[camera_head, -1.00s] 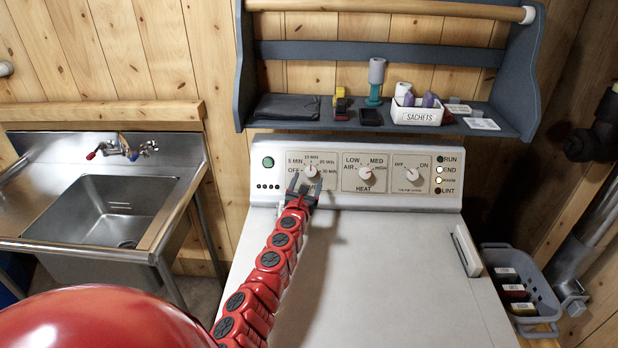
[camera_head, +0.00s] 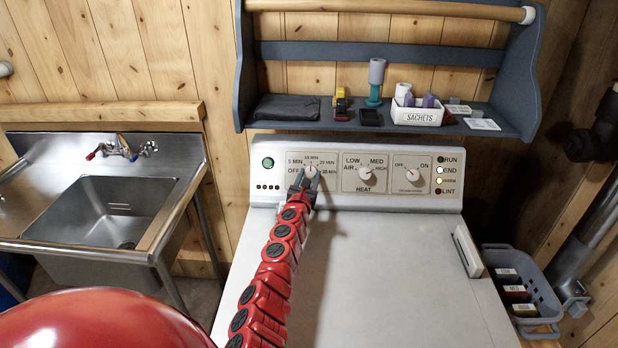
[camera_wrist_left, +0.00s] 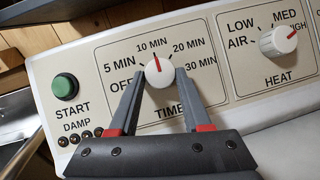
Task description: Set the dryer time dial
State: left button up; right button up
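The dryer's time dial (camera_wrist_left: 159,73) is a white round knob with a red pointer, on the left of the control panel. In the wrist view its pointer is near 10 MIN, slightly left of straight up. It also shows in the head view (camera_head: 310,171). My left gripper (camera_head: 306,176) is at the dial, reaching up from below. In the left wrist view its two fingers (camera_wrist_left: 159,77) stand on either side of the knob, tips close to its edges, with what looks like a small gap. My right gripper is not in view.
The heat dial (camera_wrist_left: 278,41) is just right of the time dial; a green start button (camera_wrist_left: 65,86) is to the left. A shelf (camera_head: 300,126) with small items overhangs the panel. A sink (camera_head: 110,210) stands left. The dryer top (camera_head: 390,270) is mostly clear.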

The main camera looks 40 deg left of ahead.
pick_arm(q)
grip_shut()
jog(key=shift+d, duration=0.1)
